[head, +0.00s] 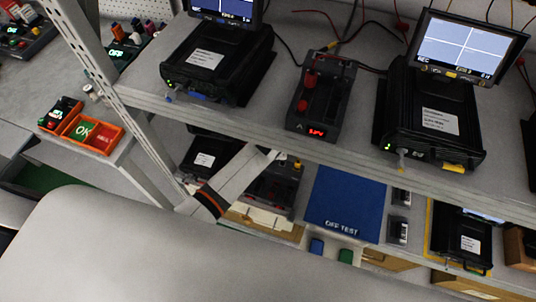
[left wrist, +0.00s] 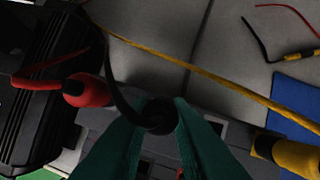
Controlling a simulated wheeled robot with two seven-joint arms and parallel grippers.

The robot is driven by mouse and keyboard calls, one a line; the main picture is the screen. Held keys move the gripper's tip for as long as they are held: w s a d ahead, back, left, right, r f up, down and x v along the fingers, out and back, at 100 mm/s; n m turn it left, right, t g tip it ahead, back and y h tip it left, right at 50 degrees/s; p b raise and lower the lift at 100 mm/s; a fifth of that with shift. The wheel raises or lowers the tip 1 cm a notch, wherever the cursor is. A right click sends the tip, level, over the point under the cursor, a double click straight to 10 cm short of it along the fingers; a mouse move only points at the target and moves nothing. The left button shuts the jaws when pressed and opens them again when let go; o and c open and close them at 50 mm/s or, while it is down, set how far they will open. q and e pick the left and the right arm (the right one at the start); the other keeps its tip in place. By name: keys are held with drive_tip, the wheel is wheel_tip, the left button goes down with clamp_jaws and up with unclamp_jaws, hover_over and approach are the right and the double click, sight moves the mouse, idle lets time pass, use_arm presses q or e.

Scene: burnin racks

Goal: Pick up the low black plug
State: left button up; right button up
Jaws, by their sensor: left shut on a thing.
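The low black plug (left wrist: 158,115) is between the green fingers of my left gripper (left wrist: 160,122) in the left wrist view. The gripper is shut on it, and a black lead curves up from the plug. Whether the plug is still seated in the unit below cannot be told. In the head view my left arm reaches under the upper shelf toward the lower power supply (head: 270,195); the fingers and black plug cannot be made out there. A red plug (left wrist: 88,92) is to the left and a yellow plug (left wrist: 285,153) to the right. My right gripper is not in view.
The upper shelf (head: 340,158) overhangs the lower level, with a rack post (head: 118,92) at left. A blue mat marked OFF TEST (head: 345,200) lies right of the lower supply. A yellow lead (left wrist: 200,72) crosses above the fingers in the wrist view.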

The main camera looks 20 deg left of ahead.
use_arm(q)
drive_tip(key=shift+r, duration=0.6)
wheel_tip(320, 180, up, 2)
drive_tip(key=s+d+b, duration=0.1)
drive_tip(key=s+d, duration=0.1)
drive_tip(key=s, duration=0.6)
drive_tip(key=s+d+b, duration=0.1)
drive_tip(key=s+d, duration=0.2)
drive_tip(key=s, duration=0.6)
drive_tip(key=shift+s+r, duration=0.15)
